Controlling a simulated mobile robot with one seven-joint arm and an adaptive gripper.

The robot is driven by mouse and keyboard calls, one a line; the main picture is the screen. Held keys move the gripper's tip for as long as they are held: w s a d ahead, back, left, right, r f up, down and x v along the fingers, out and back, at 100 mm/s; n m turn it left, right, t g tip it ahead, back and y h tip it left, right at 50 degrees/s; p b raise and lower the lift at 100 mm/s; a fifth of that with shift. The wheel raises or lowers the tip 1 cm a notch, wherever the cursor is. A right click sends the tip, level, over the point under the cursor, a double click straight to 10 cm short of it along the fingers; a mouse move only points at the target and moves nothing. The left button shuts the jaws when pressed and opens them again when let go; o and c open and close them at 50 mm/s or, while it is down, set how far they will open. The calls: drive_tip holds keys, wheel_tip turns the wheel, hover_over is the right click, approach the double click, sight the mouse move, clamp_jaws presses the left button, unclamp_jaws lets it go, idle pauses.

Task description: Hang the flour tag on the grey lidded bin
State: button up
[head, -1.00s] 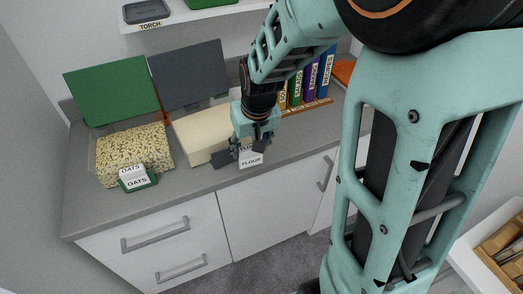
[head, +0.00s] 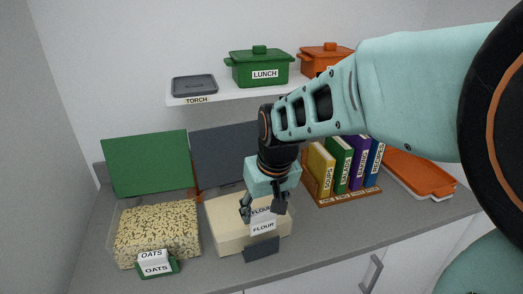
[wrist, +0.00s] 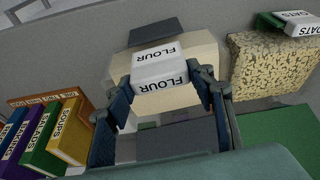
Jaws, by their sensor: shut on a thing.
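The white flour tag (head: 263,226) is held between the fingers of my gripper (head: 263,208), with FLOUR on its faces. It also shows between the fingertips (wrist: 160,86) in the wrist view as a white tag (wrist: 158,68). The grey lidded bin (head: 228,240) stands on the counter, full of pale flour, its dark grey lid (head: 222,152) raised at the back. A dark grey plate (head: 262,250) is at the bin's front, just below the tag in the head view. Whether tag and plate touch, I cannot tell.
The oats bin (head: 120,232), with a green lid (head: 146,162) and an OATS tag (head: 156,264), stands close on the left. Books in a wooden rack (head: 350,197) and an orange-lidded dish (head: 420,172) are right. A shelf (head: 215,98) hangs above.

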sight(264, 223)
drive_tip(key=shift+f, duration=0.15)
wheel_tip(264, 223, down, 6)
drive_tip(key=b, duration=0.4)
drive_tip(key=shift+r+b, duration=0.25)
drive_tip(key=shift+b, duration=0.15)
drive_tip(key=shift+f, duration=1.65)
idle(1.4)
drive_tip(key=o, duration=1.1)
drive_tip(key=shift+c, duration=0.2)
